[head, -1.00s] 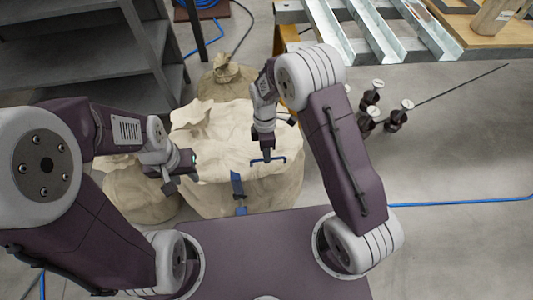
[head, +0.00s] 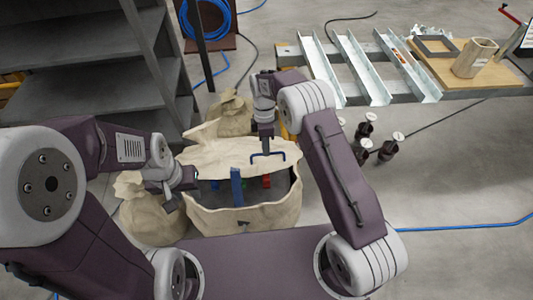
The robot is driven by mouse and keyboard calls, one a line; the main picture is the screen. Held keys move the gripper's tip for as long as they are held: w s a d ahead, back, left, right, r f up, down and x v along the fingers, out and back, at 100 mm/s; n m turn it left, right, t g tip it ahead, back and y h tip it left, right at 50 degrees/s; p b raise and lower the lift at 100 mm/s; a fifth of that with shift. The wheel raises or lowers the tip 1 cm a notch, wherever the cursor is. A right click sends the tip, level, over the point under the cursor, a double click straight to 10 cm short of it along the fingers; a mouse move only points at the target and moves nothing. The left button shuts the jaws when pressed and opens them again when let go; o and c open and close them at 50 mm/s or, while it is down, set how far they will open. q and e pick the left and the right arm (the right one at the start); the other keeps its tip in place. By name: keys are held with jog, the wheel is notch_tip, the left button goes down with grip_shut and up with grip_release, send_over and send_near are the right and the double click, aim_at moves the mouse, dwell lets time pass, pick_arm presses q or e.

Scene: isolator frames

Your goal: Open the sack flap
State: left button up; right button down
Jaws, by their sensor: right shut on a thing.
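The large beige sack (head: 245,221) stands in front of my base. Its flap (head: 225,158) is lifted at the near edge and tilted up towards the back, so the dark inside shows. A blue upright piece (head: 236,186) and a small red thing (head: 266,181) show in the opening. My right gripper (head: 267,155) is shut on the blue handle at the flap's edge and holds it above the opening. My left gripper (head: 174,196) is at the sack's left rim; its fingers are too small to judge.
A smaller tied sack (head: 150,218) stands at the left and another (head: 231,113) behind. Grey shelving (head: 80,60) fills the back left. A bench with metal channels (head: 365,68) is at the back right.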

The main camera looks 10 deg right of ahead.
pick_arm(q)
jog(key=shift+r, duration=0.1)
pick_arm(e)
jog(key=shift+w+d+r, duration=0.1)
jog(key=shift+w, duration=0.6)
jog(key=c, duration=1.5)
grip_release()
jog(key=shift+w, duration=0.15)
jog(key=shift+w+f, duration=0.35)
jog(key=shift+w, duration=0.05)
jog(key=shift+s+r, duration=0.2)
jog(key=shift+s, duration=0.1)
pick_arm(q)
jog(key=shift+w, duration=0.4)
pick_arm(e)
jog(key=shift+w+f, duration=0.1)
